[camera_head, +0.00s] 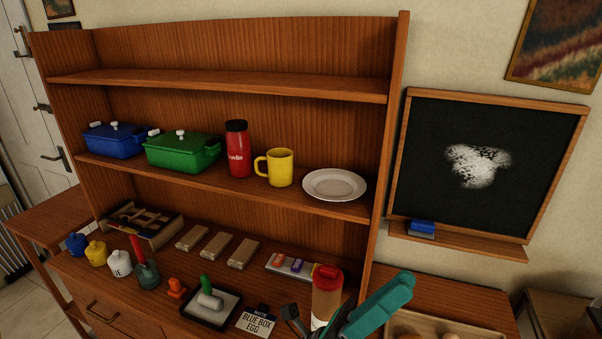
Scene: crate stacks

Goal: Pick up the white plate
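The white plate (334,184) lies flat on the middle shelf of the wooden hutch, near its right end. It is empty, in full view and untouched. A yellow mug (280,167) stands just left of it, with a small gap. Dark and teal parts at the bottom edge, right of centre, appear to be my gripper (340,316), well below and in front of the plate. They are partly cut off by the picture edge, and I cannot make out the finger gap.
A red bottle (238,149), green pot (183,150) and blue pot (113,140) stand farther left on the shelf. The top shelf (220,83) is empty. A red-lidded shaker (326,293) stands near my gripper. The hutch's right side panel (388,150) rises close beside the plate.

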